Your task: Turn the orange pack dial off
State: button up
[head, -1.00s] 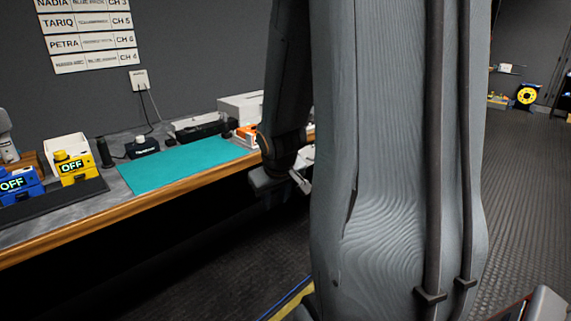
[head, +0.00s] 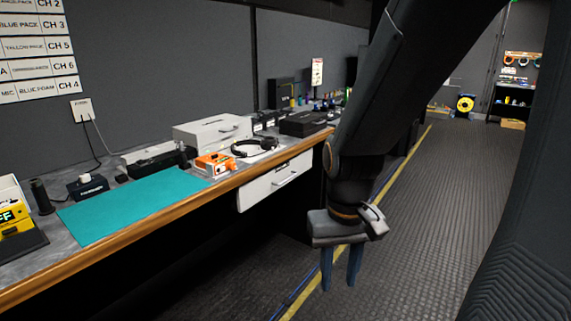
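The orange pack (head: 215,165) lies on the bench, just past the right end of the teal mat and in front of a white case. Its dial is too small to make out, and I cannot tell its setting. My gripper (head: 340,283) hangs pointing down over the floor in front of the bench, to the right of the orange pack and well apart from it. Its two dark fingers show a narrow gap between them, and nothing is held there.
The wood-edged bench (head: 120,241) runs along the wall. The teal mat (head: 133,204) is bare. Black headphones (head: 256,147) lie right of the pack, near a white case (head: 212,131). A yellow pack (head: 14,217) stands at far left. The floor at right is clear.

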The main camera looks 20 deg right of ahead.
aim_at(231, 165)
jog(key=z, duration=0.1)
jog(key=i, duration=0.35)
jog(key=u, duration=1.1)
jog(key=i, duration=0.5)
